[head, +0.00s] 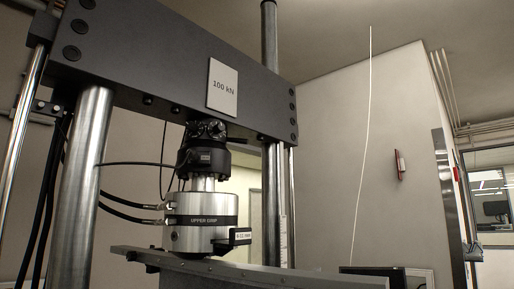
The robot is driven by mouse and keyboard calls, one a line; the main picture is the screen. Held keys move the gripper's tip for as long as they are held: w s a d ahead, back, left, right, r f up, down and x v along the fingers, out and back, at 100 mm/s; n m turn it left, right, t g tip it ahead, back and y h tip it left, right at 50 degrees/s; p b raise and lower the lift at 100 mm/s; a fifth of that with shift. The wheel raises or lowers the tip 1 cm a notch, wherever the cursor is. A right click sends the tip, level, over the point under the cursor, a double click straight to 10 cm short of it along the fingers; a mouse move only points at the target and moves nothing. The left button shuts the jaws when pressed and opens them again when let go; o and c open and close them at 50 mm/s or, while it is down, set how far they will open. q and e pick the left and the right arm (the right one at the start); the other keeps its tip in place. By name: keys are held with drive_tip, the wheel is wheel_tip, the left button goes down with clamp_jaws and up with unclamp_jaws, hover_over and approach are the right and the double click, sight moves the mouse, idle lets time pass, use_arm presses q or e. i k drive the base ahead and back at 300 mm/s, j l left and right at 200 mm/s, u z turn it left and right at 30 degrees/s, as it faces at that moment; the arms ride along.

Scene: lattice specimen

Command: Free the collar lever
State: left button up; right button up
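No part that I can surely call the collar lever shows in the head view. A silver cylindrical grip (187,240), with a black band reading "UPPER GRIP", hangs below a black load cell (203,158). A black block with a small white label (240,236) juts from the grip's lower right side; I cannot tell if it is a lever. The grip's underside is hidden behind a grey beam in front. No specimen is visible. Neither of my grippers is in view.
A dark crosshead (150,62) with a "100 kN" plate (223,88) spans thick steel columns (82,190). Black hoses (130,210) run left from the grip. The grey beam (250,272) crosses low in front. A monitor (375,275) stands at lower right.

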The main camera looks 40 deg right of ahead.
sight(240, 140)
drive_tip(key=l+z, duration=0.25)
drive_tip(key=l, duration=1.85)
